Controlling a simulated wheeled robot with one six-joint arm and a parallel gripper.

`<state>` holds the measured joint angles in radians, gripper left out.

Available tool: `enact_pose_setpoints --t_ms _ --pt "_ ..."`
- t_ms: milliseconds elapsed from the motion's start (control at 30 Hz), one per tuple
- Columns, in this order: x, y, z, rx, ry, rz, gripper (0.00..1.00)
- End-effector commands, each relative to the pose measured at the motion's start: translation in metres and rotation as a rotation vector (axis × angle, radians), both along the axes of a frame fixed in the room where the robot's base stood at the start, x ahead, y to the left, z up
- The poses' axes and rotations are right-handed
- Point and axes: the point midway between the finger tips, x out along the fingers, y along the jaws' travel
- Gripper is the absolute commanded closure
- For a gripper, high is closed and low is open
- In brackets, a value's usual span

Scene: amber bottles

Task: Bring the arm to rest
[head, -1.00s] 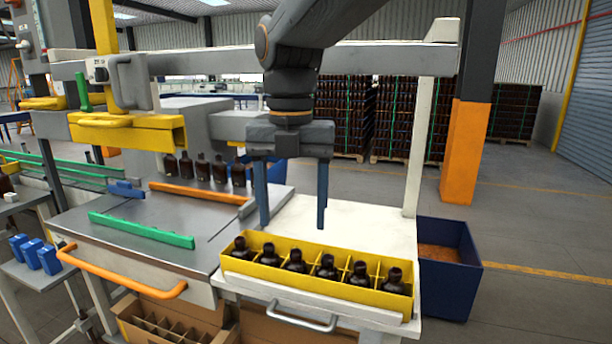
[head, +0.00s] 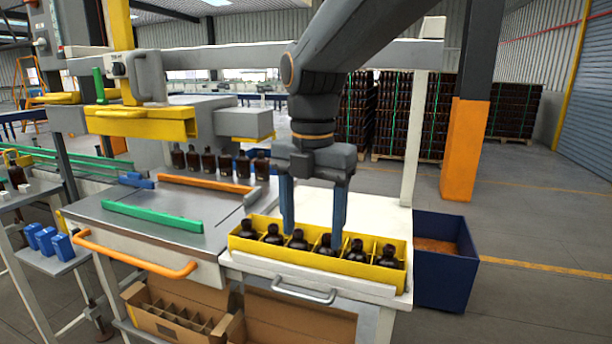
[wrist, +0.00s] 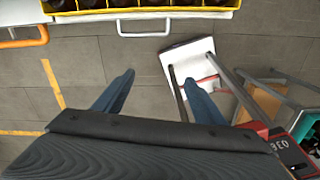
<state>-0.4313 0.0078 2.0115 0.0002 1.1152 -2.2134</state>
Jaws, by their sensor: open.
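My gripper (head: 313,238) is open, with its two blue fingers apart and nothing between them. In the head view it points down, and its fingers overlap the yellow divided crate (head: 375,274) in the picture. The crate stands on the white table and holds a row of several amber bottles (head: 273,235) with dark caps. In the wrist view the open fingers (wrist: 163,100) show over grey floor, and the crate's yellow edge (wrist: 190,3) is at the top. The wrist view shows the fingers clear of the crate.
A steel table (head: 150,238) with green and orange rails lies left, several bottles (head: 222,163) behind. A blue bin (head: 440,288) stands right of the white table (head: 385,215). A cardboard box (head: 160,318) sits below. An orange-based column (head: 465,150) stands at the right.

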Motion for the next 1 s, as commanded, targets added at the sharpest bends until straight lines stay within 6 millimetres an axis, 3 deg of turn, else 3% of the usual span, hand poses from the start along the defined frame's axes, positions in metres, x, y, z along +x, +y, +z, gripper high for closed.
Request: enact_pose_setpoints --t_ms 267,467,700,1000 --pt "0.005 -0.037 -0.059 0.005 -0.003 -0.455 0.36" --pt "0.003 -0.079 -0.123 0.015 -0.009 -0.996 0.36" --pt "-0.011 -0.124 -0.190 0.033 -0.013 -1.626 0.36" --pt "-0.039 -0.170 -0.259 0.063 -0.015 -2.339 0.36"
